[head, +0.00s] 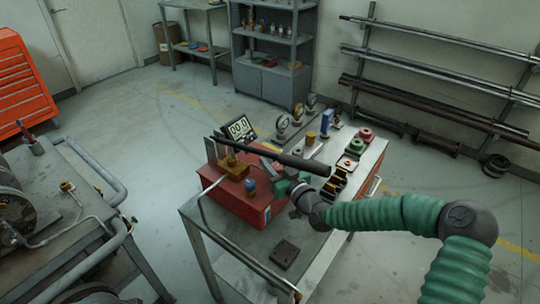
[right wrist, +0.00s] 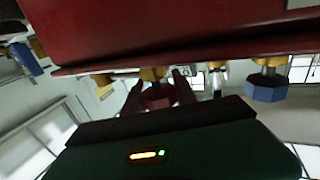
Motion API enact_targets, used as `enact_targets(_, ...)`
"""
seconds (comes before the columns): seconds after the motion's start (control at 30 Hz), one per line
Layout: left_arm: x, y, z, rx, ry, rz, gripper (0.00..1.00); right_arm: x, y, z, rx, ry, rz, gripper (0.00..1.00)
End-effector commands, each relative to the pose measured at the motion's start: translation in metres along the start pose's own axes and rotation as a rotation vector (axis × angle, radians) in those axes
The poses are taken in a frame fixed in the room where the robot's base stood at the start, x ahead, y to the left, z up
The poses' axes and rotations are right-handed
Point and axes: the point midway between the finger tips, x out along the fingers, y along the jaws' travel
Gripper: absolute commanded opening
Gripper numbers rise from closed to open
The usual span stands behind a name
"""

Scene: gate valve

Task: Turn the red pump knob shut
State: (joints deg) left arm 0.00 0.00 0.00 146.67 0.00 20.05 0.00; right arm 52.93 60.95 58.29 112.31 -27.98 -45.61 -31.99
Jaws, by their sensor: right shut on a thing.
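The pump is a red box (head: 234,202) on the workbench, with brass fittings (head: 234,167) and a blue knob (head: 250,187) on it. My right gripper (head: 276,172) is at the pump's right side, reaching in from the right. In the right wrist view, the dark red knob (right wrist: 158,97) sits between the two fingers of my right gripper (right wrist: 160,92), which are shut on it. The blue knob also shows there, to the right (right wrist: 265,92). In the head view the red knob is hidden by my gripper and the dark bar. My left gripper is not in view.
A long dark bar (head: 290,158) runs above the pump, close to my right gripper. Red and green parts (head: 355,147) lie on the bench's right side. A dark plate (head: 284,254) lies in front.

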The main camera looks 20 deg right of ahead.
Motion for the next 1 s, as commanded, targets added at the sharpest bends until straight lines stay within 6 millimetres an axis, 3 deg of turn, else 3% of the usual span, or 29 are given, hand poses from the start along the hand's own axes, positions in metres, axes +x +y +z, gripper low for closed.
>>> enact_targets(0.5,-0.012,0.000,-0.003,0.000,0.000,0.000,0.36,-0.001,0.010,-0.003,-0.002,0.008,0.394,0.00)
enact_targets(1.0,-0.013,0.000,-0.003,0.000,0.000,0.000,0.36,-0.003,0.015,-0.002,0.002,0.009,0.513,0.00)
